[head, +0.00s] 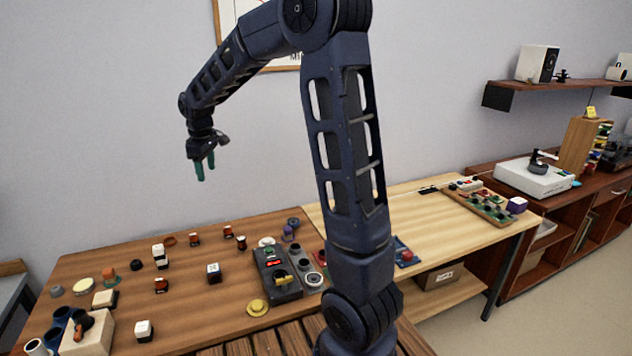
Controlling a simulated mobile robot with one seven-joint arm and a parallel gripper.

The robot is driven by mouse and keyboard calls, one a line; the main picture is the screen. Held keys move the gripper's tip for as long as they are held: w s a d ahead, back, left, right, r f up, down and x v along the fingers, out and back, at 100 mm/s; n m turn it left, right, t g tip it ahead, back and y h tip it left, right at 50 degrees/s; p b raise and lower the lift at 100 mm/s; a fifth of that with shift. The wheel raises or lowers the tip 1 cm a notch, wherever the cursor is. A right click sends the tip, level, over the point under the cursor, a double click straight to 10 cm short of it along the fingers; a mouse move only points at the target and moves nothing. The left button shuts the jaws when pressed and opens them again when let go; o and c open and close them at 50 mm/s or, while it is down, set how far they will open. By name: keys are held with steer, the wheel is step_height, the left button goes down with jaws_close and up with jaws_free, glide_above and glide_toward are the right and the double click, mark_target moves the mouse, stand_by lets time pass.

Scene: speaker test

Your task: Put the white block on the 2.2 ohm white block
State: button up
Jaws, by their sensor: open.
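Several small white-topped blocks with dark lower parts sit on the brown wooden table (190,318). One white block (144,329) is near the front. Another white block (213,270), with a dark mark on it, is near the middle. A third white block (158,249) is farther back, on or right by another small block. Any resistance label is too small to read, so I cannot tell which is the 2.2 ohm one. My gripper (204,170) has green fingers, hangs open and empty high above the table's back, touching nothing.
A dark test box (285,282) with a red display stands right of the middle. A cream box (88,335) and blue cups (58,318) crowd the front left. Small red-and-black parts (161,285) are scattered between the blocks. A bare patch lies around the front middle.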

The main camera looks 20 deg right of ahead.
steer(key=s+d+r+m+t, duration=0.1)
steer(key=s+d+r+m, duration=0.25)
steer(key=s+d, duration=0.4)
steer(key=s+d+r+m+t, duration=0.1)
steer(key=s+d+r+m, duration=0.1)
steer(key=s+d+r, duration=0.35)
steer(key=s+d+f+m, duration=0.2)
steer(key=s+d, duration=0.3)
steer(key=s, duration=0.4)
steer(key=s+d+f+m+t, duration=0.1)
steer(key=s+d+m, duration=0.3)
steer(key=s, duration=0.5)
steer(key=d+f, duration=0.1)
steer(key=d, duration=0.1)
steer(key=shift+d+f, duration=0.15)
steer(key=shift+d, duration=0.15)
